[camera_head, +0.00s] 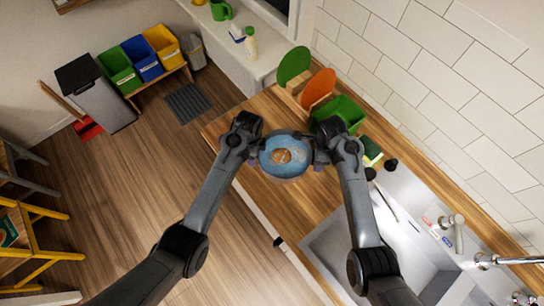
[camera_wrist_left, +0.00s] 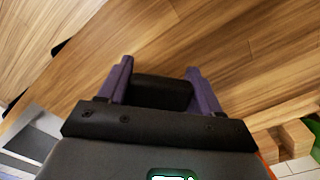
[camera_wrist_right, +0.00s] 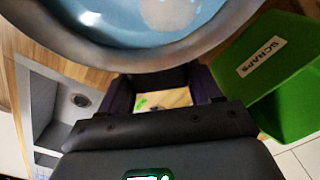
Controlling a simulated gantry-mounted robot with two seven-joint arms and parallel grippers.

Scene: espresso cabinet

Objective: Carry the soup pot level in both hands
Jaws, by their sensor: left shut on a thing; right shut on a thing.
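The round soup pot (camera_head: 285,174) is in the middle of the head view, over the wooden counter (camera_head: 285,205). It is blue inside with a tan patch in the middle, and it looks about level. My left gripper (camera_head: 257,157) is at its left side, shut on a black handle (camera_wrist_left: 162,92), though the pot's body is out of the left wrist view. My right gripper (camera_head: 315,156) is at its right side, shut on the other handle (camera_wrist_right: 160,79). The pot's rim (camera_wrist_right: 140,59) fills the top of the right wrist view. The gap beneath the pot is hard to judge.
A green scraps bin (camera_head: 344,112) stands close behind my right gripper, with green and orange boards (camera_head: 318,89) beside it. The sink (camera_head: 335,240) is at the front right, with a sponge (camera_head: 371,150) behind it. The counter's left edge drops to open floor (camera_head: 190,145).

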